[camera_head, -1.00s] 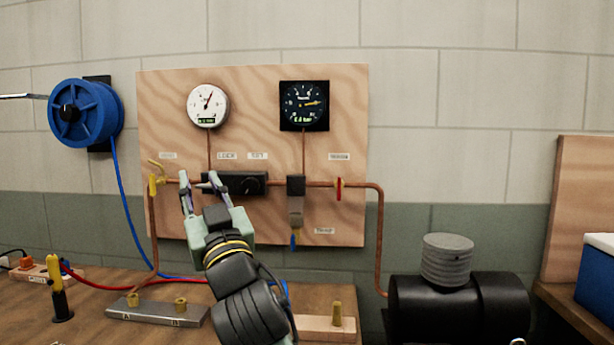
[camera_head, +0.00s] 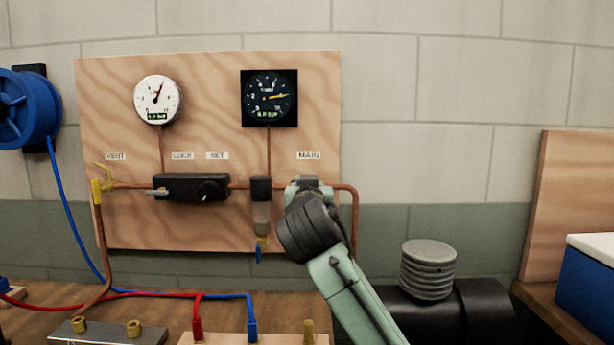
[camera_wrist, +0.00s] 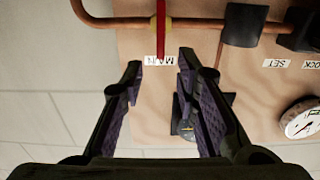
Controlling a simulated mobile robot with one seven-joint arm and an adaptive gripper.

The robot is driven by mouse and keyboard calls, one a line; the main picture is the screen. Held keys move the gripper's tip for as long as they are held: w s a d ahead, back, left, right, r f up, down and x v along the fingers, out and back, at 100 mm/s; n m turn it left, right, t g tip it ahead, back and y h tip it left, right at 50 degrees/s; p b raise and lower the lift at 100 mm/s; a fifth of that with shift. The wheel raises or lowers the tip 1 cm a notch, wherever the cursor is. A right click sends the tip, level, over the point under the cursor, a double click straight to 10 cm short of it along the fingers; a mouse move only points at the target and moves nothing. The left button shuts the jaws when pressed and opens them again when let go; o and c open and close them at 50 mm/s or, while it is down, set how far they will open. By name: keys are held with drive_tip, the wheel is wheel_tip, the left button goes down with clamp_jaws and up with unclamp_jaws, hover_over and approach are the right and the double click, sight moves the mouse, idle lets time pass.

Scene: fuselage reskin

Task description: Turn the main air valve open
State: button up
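The main air valve shows in the wrist view as a yellow body (camera_wrist: 160,22) on the copper pipe, with a red handle (camera_wrist: 161,38) seen edge-on, crossing the pipe. My gripper (camera_wrist: 160,63) is open, with one finger on each side of the line of the red handle. The handle's end appears about level with the fingertips, and I see a gap on both sides. The MAIN label (camera_wrist: 160,60) is on the board behind. In the head view my gripper (camera_head: 308,184) is below the MAIN label (camera_head: 309,155) and hides the valve.
The wooden board carries a white gauge (camera_head: 158,100), a black gauge (camera_head: 269,97), a black regulator block (camera_head: 191,187) and a filter (camera_head: 261,205) left of my gripper. A yellow vent valve (camera_head: 97,190) is at the far left. A black tank (camera_head: 480,307) stands at lower right.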

drive_tip(key=w+p, duration=0.2)
drive_tip(key=w, duration=0.4)
drive_tip(key=shift+w, duration=0.35)
clamp_jaws()
